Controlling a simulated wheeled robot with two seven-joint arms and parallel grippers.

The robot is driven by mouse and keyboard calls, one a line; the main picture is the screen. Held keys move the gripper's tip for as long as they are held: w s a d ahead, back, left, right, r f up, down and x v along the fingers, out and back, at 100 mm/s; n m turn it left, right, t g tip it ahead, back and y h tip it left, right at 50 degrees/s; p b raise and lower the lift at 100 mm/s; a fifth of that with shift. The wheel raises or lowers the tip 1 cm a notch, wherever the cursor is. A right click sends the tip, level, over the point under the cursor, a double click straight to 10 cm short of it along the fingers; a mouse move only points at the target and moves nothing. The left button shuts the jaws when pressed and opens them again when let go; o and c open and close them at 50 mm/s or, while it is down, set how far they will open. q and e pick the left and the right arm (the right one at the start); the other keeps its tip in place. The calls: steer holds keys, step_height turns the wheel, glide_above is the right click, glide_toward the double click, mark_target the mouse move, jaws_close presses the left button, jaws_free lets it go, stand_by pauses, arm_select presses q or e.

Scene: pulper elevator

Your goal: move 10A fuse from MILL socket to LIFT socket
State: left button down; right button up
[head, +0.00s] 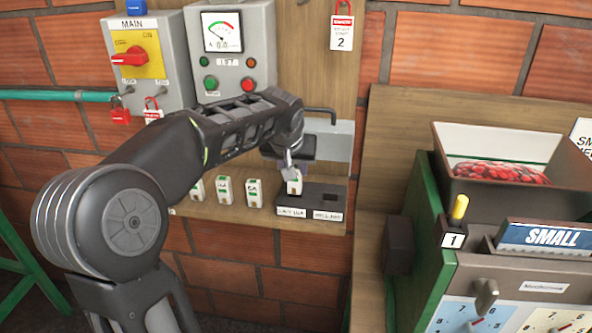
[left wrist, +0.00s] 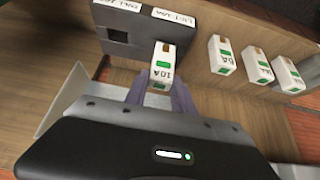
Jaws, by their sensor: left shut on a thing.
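The black fuse block (head: 322,195) sits on the wooden shelf, with a LIFT label (head: 291,211) at left and a MILL label (head: 327,214) at right. My left gripper (head: 291,170) is shut on the white 10A fuse (head: 294,185), at the LIFT side of the block. In the left wrist view the 10A fuse (left wrist: 165,62) is between my left fingers (left wrist: 160,92), in line with the LIFT label (left wrist: 173,16). The MILL socket (left wrist: 118,37) is empty. I cannot tell how deep the fuse sits. My right gripper is out of view.
Several other white fuses stand on the shelf left of the block, including a 6A one (left wrist: 221,55). A MAIN switch box (head: 140,60) and a meter box (head: 232,50) hang above. A machine with a hopper of red fruit (head: 500,172) stands at right.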

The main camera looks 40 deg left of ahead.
arm_select(q)
steer(key=shift+w+a, duration=0.3)
steer(key=shift+w, duration=0.15)
steer(key=shift+s+f+b, duration=0.1)
steer(key=shift+f+b, duration=0.15)
steer(key=shift+b, duration=0.2)
stand_by(1.2)
steer(key=shift+f+b, duration=1.05)
steer(key=shift+b, duration=0.1)
stand_by(1.2)
steer(key=shift+f+b, duration=0.25)
steer(key=shift+b, duration=0.05)
steer(key=shift+f, duration=0.2)
stand_by(0.5)
steer(key=shift+f+b, duration=0.3)
steer(key=shift+b, duration=0.2)
steer(key=shift+f+b, duration=0.35)
steer(key=shift+b, duration=0.05)
stand_by(0.3)
stand_by(0.4)
steer(key=c, duration=1)
jaws_free()
